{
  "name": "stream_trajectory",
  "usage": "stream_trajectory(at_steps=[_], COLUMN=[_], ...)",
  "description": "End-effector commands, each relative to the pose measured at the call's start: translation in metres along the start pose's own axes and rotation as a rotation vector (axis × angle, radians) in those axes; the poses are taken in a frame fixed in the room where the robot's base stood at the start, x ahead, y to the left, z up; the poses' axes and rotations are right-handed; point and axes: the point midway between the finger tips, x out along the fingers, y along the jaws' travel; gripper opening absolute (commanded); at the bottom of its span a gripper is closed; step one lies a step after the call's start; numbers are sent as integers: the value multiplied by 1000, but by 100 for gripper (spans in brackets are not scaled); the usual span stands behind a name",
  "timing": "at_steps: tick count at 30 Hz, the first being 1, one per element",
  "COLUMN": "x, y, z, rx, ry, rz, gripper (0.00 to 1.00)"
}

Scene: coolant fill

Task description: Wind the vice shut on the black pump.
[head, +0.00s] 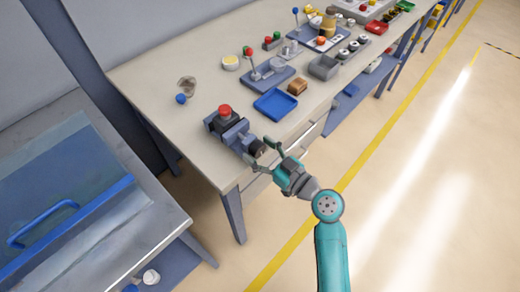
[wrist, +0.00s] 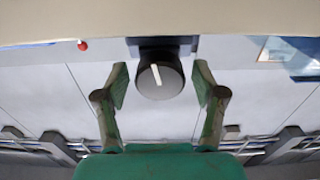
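The blue-grey vice (head: 238,136) sits at the near corner of the bench. The black pump (head: 226,124), with a red top, stands upright in it; I cannot tell how tightly the jaws meet it. The vice's dark round knob (head: 258,149) faces my gripper (head: 266,156) at the bench edge. In the wrist view the knob (wrist: 160,82) shows a white line, nearly upright. My gripper (wrist: 160,78) is open, with one finger on each side of the knob and a visible gap on both sides. The pump is hidden in the wrist view.
A blue tray (head: 275,103) and a brown block (head: 297,86) lie right of the vice. A blue-ended item (head: 182,98) lies behind it to the left. Farther along the bench (head: 150,75) stand several fixtures and bins. The floor in front is clear.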

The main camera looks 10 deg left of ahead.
Motion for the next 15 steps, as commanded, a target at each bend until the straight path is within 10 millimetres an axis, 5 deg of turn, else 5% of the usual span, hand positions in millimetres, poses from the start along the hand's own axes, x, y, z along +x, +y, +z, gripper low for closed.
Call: stream_trajectory(at_steps=[10,15], x=[-2,-21], y=[0,1], z=[0,1], rx=[0,0], ry=[0,-1], rz=[1,4], gripper=[74,74])
